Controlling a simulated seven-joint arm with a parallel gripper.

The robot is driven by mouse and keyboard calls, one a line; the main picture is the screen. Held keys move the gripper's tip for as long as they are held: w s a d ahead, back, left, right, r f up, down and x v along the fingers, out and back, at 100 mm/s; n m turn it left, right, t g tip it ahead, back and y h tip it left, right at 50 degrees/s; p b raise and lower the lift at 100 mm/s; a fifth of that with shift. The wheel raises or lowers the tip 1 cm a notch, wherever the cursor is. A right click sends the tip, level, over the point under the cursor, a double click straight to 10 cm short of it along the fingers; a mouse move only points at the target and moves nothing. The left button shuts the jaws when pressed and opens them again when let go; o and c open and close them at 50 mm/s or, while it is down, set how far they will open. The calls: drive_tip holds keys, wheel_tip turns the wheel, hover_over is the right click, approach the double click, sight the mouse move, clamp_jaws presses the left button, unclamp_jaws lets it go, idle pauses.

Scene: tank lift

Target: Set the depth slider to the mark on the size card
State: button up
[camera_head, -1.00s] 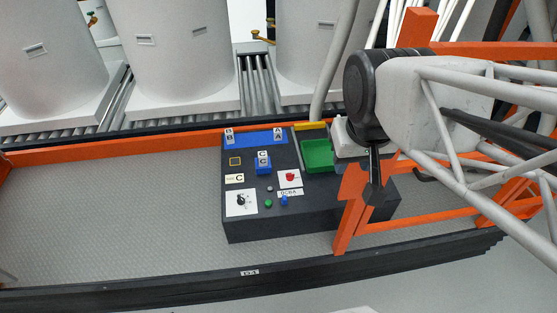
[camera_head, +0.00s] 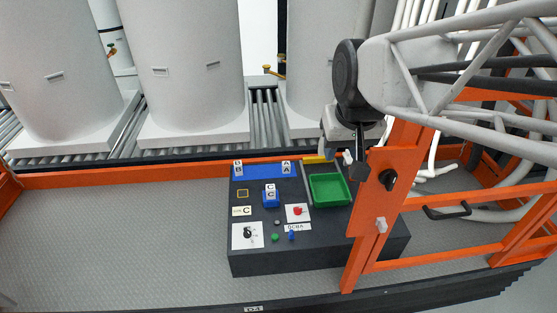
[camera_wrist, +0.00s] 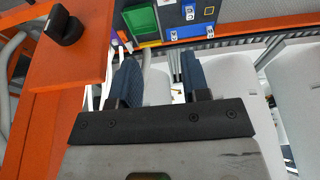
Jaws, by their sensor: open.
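The dark control box (camera_head: 320,252) stands on the grey bench in the head view. A small pale card marked C (camera_head: 242,211) lies at its left. A white plate with a red knob (camera_head: 297,211) sits near its middle, with a strip of letters (camera_head: 297,227) just below. A thin pale line (camera_head: 305,185) runs beside the green tray. I cannot tell for certain which part is the depth slider. My gripper is open and empty in the wrist view (camera_wrist: 160,70), with its two dark fingers apart. It is beyond the box's back right corner, touching none of these controls.
The green tray (camera_head: 330,189) and a yellow bar (camera_head: 320,159) are at the box's right. An orange post with a black knob (camera_head: 389,180) rises close to the gripper. The bench's left side is clear.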

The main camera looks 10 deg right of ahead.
drive_tip(key=w+a+f+g, duration=0.1)
drive_tip(key=w+f+g, duration=0.1)
drive_tip(key=w+f, duration=0.6)
drive_tip(key=g, duration=0.4)
hover_over(292, 232)
drive_tip(key=w+d, duration=0.1)
drive_tip(key=w, duration=0.1)
drive_tip(key=w+f+x, duration=0.1)
drive_tip(key=w+x, duration=0.2)
drive_tip(key=x, duration=0.8)
drive_tip(key=w+x, duration=0.2)
drive_tip(key=x, duration=0.8)
wheel_tip(292, 232, down, 15)
drive_tip(key=w+g, duration=0.1)
drive_tip(key=shift+a+g, duration=0.3)
drive_tip(key=shift+a, duration=0.05)
drive_tip(key=shift+w+f, duration=0.1)
drive_tip(key=shift+x, duration=3.75)
drive_tip(key=shift+c, duration=0.3)
clamp_jaws()
